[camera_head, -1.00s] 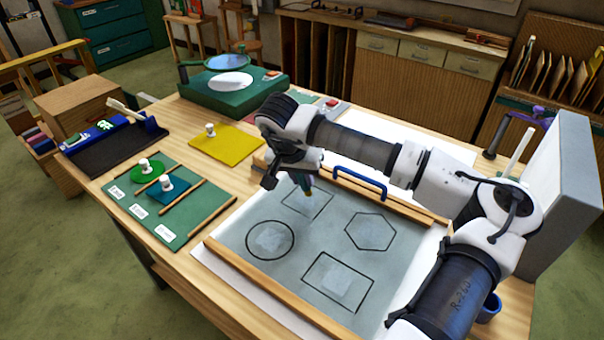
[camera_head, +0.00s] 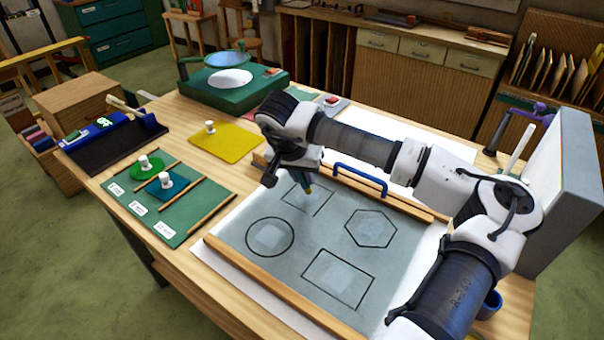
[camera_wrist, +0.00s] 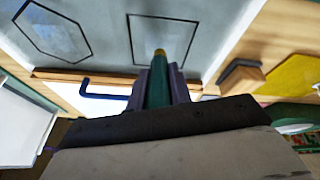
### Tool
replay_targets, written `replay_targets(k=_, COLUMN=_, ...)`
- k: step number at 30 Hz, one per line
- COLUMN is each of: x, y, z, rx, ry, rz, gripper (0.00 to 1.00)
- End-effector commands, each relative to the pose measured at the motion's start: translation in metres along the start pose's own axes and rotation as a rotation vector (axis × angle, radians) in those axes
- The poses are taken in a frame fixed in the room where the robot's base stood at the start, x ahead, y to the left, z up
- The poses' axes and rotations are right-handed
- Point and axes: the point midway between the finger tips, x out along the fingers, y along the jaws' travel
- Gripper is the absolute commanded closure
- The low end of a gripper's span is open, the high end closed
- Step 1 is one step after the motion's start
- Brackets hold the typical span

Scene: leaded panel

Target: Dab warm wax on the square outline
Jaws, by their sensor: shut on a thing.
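The grey panel (camera_head: 310,240) bears several black outlines with pale patches inside. The square outline (camera_head: 308,204) is at its far side, partly hidden by my gripper; it also shows in the wrist view (camera_wrist: 163,32). My gripper (camera_head: 303,180) is shut on a green stick-like tool with a brass-coloured tip (camera_wrist: 160,72). The tool points down at the square. In the wrist view its tip overlaps the square's inside near the edge closest to my gripper. I cannot tell whether the tip touches the panel. No wax mark is clear.
A circle (camera_head: 270,237), a hexagon (camera_head: 370,228) and a rectangle (camera_head: 338,278) share the panel. Wooden strips (camera_head: 283,288) border it. A blue handle (camera_head: 360,178) stands just right of my gripper. A yellow sheet (camera_head: 226,140) with a white knob lies left.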

Motion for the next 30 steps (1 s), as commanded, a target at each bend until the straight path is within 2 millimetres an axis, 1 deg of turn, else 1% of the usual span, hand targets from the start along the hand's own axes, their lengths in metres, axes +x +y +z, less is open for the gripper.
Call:
replay_targets(k=17, x=0.0066, y=-0.0006, z=0.0022, rx=0.000, ry=0.000, rz=0.000, gripper=1.00)
replay_targets(k=30, x=0.0061, y=-0.0006, z=0.0020, rx=0.000, ry=0.000, rz=0.000, gripper=1.00)
